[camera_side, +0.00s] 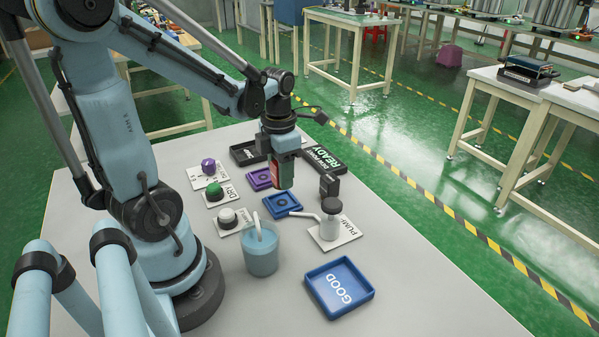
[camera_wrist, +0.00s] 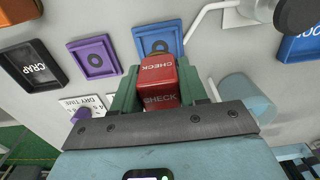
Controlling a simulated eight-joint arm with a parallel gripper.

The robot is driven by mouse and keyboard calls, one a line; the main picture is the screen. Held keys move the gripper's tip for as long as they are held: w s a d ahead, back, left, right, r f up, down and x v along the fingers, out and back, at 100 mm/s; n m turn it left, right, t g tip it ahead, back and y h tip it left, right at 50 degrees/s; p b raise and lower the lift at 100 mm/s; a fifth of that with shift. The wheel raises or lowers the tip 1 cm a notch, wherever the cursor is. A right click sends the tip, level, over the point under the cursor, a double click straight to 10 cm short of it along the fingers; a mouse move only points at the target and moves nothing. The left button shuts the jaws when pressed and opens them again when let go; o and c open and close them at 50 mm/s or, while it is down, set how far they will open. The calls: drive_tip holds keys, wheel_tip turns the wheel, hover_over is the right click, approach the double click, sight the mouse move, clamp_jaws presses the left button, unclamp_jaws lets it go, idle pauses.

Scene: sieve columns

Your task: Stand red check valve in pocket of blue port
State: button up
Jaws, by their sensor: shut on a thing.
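The red check valve (camera_wrist: 160,72), marked CHECK, is held between the green fingers of my gripper (camera_wrist: 158,88) in the wrist view. The blue port (camera_wrist: 157,35), a square block with a round pocket, lies beyond the valve in that view. In the side view, the blue port (camera_side: 282,205) sits on the table just below and in front of my gripper (camera_side: 281,183). The gripper is above the table, and the valve is mostly hidden by the fingers there. The pocket of the blue port looks empty.
A purple port (camera_side: 262,178) sits behind the blue one. A pump bottle (camera_side: 331,225) stands to the right, its spout pointing toward the blue port. A light blue cup (camera_side: 261,258), several buttons, a black tray (camera_side: 243,154) and a blue GOOD tray (camera_side: 340,286) are around.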

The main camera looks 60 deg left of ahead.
sight(282, 202)
drive_tip(key=shift+f, duration=2.45)
drive_tip(key=shift+f, duration=0.1)
drive_tip(key=o, duration=1.1)
